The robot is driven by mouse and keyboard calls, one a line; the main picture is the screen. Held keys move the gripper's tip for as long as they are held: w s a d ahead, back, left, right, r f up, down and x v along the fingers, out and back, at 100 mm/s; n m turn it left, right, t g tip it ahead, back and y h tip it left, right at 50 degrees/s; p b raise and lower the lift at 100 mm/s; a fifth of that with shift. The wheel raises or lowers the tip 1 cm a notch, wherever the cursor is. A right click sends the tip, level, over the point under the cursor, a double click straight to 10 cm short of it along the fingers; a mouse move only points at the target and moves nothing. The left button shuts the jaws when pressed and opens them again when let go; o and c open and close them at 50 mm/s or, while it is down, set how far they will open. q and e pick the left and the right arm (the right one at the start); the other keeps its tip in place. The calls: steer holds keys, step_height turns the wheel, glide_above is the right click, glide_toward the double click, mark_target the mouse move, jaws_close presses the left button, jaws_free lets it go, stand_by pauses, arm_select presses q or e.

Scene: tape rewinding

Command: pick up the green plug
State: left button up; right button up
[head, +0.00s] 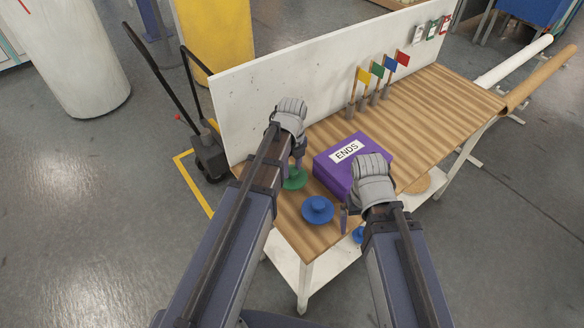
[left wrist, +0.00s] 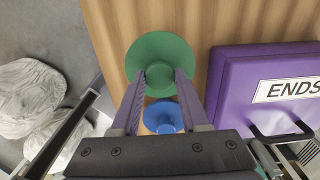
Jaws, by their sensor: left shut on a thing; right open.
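The green plug (head: 296,179) is a round disc with a raised knob, on the wooden table near its left edge. In the left wrist view the green plug (left wrist: 160,52) has its knob between the fingertips of my left gripper (left wrist: 160,80). My left gripper (head: 298,163) is shut on it, and its hand partly hides the plug in the head view. The plug appears to be at the table surface; I cannot tell whether it is lifted. My right gripper (head: 352,212) is open, over the front edge of the table, right of a blue plug (head: 317,208).
A purple box labelled ENDS (head: 338,167) stands close to the right of the green plug. Several small flags (head: 376,78) stand along the white back panel (head: 285,72). Another blue piece (head: 358,235) shows below the table top. The right part of the table (head: 440,100) is clear.

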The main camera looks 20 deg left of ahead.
mark_target(292, 171)
arm_select(q)
step_height(292, 171, up, 7)
steer(key=p, duration=0.6)
steer(key=shift+r, duration=0.15)
step_height(292, 171, down, 2)
steer(key=shift+f+b, duration=0.2)
steer(key=shift+b, duration=0.9)
steer(key=shift+r, duration=0.15)
